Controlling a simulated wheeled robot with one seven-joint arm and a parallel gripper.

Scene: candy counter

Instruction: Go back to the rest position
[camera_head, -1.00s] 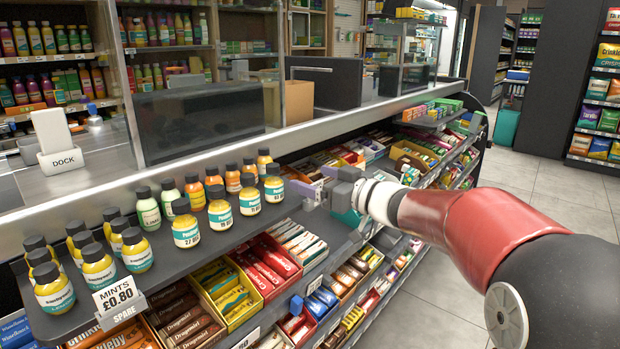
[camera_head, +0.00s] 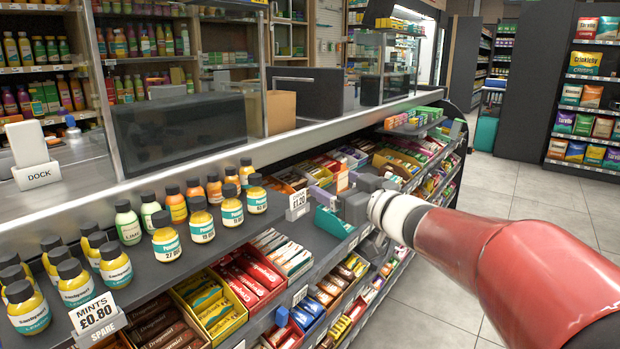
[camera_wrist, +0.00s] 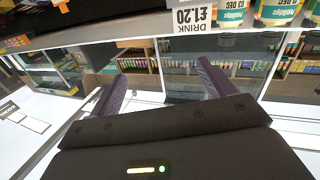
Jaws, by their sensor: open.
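My gripper (camera_head: 330,190) is at the end of my outstretched arm, over the front shelf edge of the candy counter (camera_head: 225,245), right of the drink bottles. In the wrist view my gripper (camera_wrist: 160,85) has its two purple-grey fingers wide apart with nothing held between them. The wrist view is upside down. A £1.20 drink price tag (camera_head: 298,204) stands left of the gripper; the tag also shows in the wrist view (camera_wrist: 193,18). A teal object (camera_head: 333,222) sits just below the gripper, partly hidden by it.
A mints price tag (camera_head: 97,315) is at front left. Candy boxes (camera_head: 250,280) fill the shelves below. A glass screen (camera_head: 180,130) and the dock (camera_head: 33,160) lie behind. Floor (camera_head: 480,260) is clear at right.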

